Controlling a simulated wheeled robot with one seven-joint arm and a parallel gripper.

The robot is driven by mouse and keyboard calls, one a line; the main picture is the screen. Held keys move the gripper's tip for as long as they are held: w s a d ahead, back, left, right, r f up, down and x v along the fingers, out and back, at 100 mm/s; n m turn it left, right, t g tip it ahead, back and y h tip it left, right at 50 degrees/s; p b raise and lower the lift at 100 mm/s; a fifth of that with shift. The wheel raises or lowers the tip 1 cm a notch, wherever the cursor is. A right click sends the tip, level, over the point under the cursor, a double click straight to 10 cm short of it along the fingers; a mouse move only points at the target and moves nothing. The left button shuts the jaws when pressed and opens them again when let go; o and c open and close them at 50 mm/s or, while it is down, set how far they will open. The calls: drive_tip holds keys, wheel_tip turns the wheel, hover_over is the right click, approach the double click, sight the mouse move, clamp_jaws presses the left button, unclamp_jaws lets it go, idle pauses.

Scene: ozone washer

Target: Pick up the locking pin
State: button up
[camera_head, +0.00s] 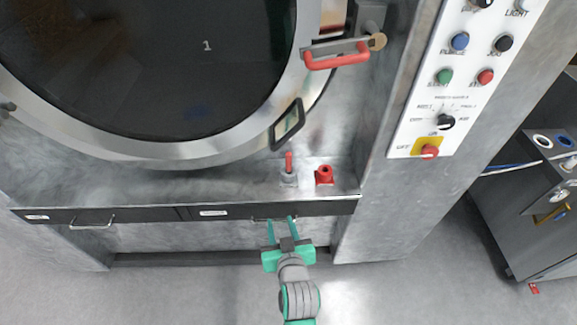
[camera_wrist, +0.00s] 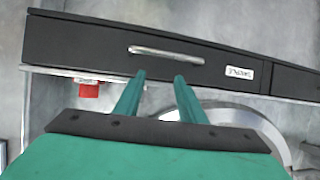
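A thin upright red piece with a grey base (camera_head: 289,165) stands on the metal ledge under the round door. A short, wider red piece (camera_head: 324,176) stands just right of it. I cannot tell for certain which is the locking pin. My gripper (camera_head: 280,218) is open and empty, in front of the right drawer and below both pieces in the head view. In the wrist view the fingers (camera_wrist: 160,76) are apart, with nothing between them, near the drawer handle (camera_wrist: 166,55). A red piece (camera_wrist: 88,90) shows left of the fingers there, beyond the drawer.
The black drawer front (camera_head: 228,212) runs along the ledge's front edge. The round glass door (camera_head: 150,70) and its red handle (camera_head: 336,60) are above. A button panel (camera_head: 452,90) is at the right. The floor in front is clear.

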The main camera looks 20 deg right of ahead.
approach(289, 165)
drive_tip(key=a+x, duration=0.1)
drive_tip(key=x, duration=0.3)
drive_tip(key=shift+w+d+f+n+g+y, duration=0.1)
drive_tip(key=shift+w+d+n+g+y, duration=0.25)
drive_tip(key=shift+d, duration=0.35)
drive_tip(key=x, duration=1)
drive_tip(key=shift+w, duration=0.2)
clamp_jaws()
